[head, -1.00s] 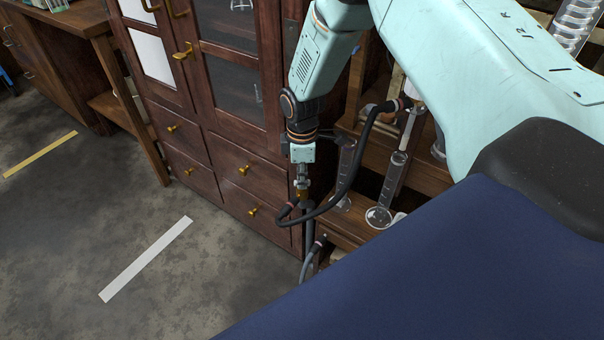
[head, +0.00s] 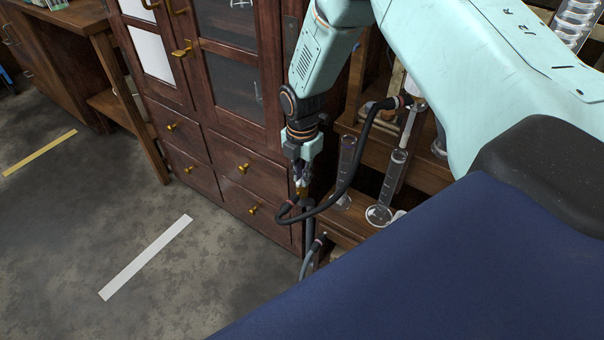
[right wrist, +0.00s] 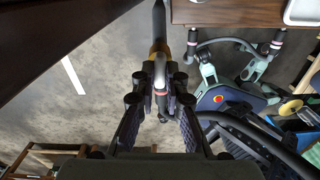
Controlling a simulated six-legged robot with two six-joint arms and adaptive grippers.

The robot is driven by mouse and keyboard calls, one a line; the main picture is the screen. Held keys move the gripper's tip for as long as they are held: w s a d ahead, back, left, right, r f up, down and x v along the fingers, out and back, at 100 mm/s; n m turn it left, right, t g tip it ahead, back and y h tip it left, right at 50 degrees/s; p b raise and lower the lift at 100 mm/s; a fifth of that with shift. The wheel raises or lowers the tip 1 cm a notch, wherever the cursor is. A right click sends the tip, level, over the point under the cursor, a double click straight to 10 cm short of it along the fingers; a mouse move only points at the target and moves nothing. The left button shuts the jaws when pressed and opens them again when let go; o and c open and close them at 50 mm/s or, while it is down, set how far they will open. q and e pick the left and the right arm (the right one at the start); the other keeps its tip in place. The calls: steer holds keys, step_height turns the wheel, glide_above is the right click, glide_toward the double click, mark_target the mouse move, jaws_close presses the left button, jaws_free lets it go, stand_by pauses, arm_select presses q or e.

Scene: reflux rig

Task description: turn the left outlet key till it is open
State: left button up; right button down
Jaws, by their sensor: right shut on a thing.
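The left outlet key (right wrist: 160,76) is a small grey piece between my right fingertips, in front of a brass valve body (right wrist: 159,49) on a grey pipe (right wrist: 159,18). In the head view the brass valve (head: 302,193) shows just below my right gripper (head: 303,182), which points down from above. In the right wrist view my right gripper (right wrist: 160,80) is shut on the key, a finger on each side. The fingers hide part of the key, and I cannot tell whether the outlet is open. My left gripper is not in view.
A black hose (head: 350,165) loops close to the right of the gripper. Glass cylinders (head: 393,175) stand on a wooden shelf behind it. A dark wooden cabinet (head: 215,172) stands at the left and behind.

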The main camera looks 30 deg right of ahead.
steer(key=shift+n, duration=0.5)
steer(key=c, duration=1.4)
jaws_free()
steer(key=shift+r, duration=0.15)
step_height(320, 180, up, 12)
steer(key=shift+f, duration=0.1)
